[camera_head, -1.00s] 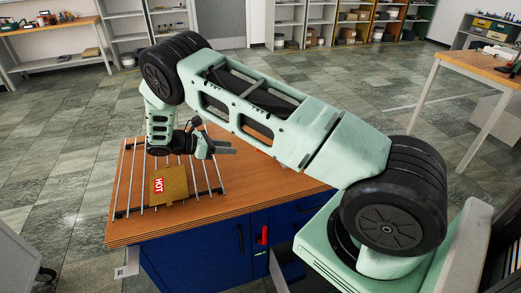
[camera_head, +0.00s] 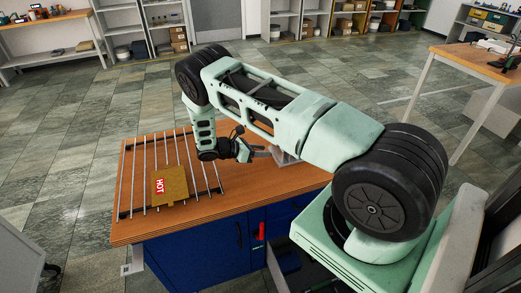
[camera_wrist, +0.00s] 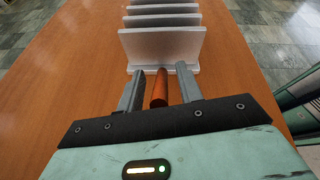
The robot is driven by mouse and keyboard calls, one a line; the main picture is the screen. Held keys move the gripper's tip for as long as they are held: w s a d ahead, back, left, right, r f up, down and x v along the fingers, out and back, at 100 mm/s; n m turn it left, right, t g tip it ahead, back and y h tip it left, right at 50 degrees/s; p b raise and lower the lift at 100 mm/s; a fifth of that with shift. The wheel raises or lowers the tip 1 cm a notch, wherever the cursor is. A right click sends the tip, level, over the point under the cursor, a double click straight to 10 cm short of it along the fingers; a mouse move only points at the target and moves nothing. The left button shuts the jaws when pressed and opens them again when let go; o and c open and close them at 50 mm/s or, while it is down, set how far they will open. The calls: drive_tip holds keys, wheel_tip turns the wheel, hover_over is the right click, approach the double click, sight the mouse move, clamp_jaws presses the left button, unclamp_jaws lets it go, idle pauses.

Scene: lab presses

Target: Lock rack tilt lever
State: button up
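A rack of upright grey plates (camera_wrist: 165,45) stands ahead of my fingers in the wrist view. Its grey edge (camera_head: 288,158) shows beside my gripper in the head view, mostly hidden by my arm. An orange-brown rod, apparently the tilt lever's grip (camera_wrist: 160,88), sticks out in front of the nearest plate. My gripper (camera_wrist: 160,86) is open, with one finger on each side of the rod and narrow gaps between. In the head view my gripper (camera_head: 264,152) is low over the table, pointing right. The lever is hidden there.
A wire rack (camera_head: 130,185) with a "HOT" board (camera_head: 171,187) lies at the left. The table between it and the grey rack is clear.

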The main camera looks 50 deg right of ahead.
clamp_jaws()
drive_tip(key=shift+r, duration=0.1)
drive_tip(key=shift+s+d+r+t+y+p, duration=0.1)
drive_tip(key=shift+d+r+t+y+p, duration=0.25)
drive_tip(key=shift+t+y+p, duration=0.35)
drive_tip(key=shift+s+d+r+y, duration=0.2)
drive_tip(key=shift+r+y, duration=0.1)
drive_tip(key=shift+y, duration=0.5)
drive_tip(key=y, duration=0.1)
drive_tip(key=t+y+p, duration=0.1)
drive_tip(key=d, duration=0.1)
drive_tip(key=shift+s+d+r+t+y, duration=0.1)
drive_tip(key=shift+s+r+t+y, duration=0.2)
drive_tip(key=shift+y, duration=0.1)
drive_tip(key=shift+s+d+t+y+p, duration=0.1)
drive_tip(key=shift+d+t+y+p, duration=0.3)
drive_tip(key=shift+y, duration=0.4)
drive_tip(key=shift+f, duration=0.1)
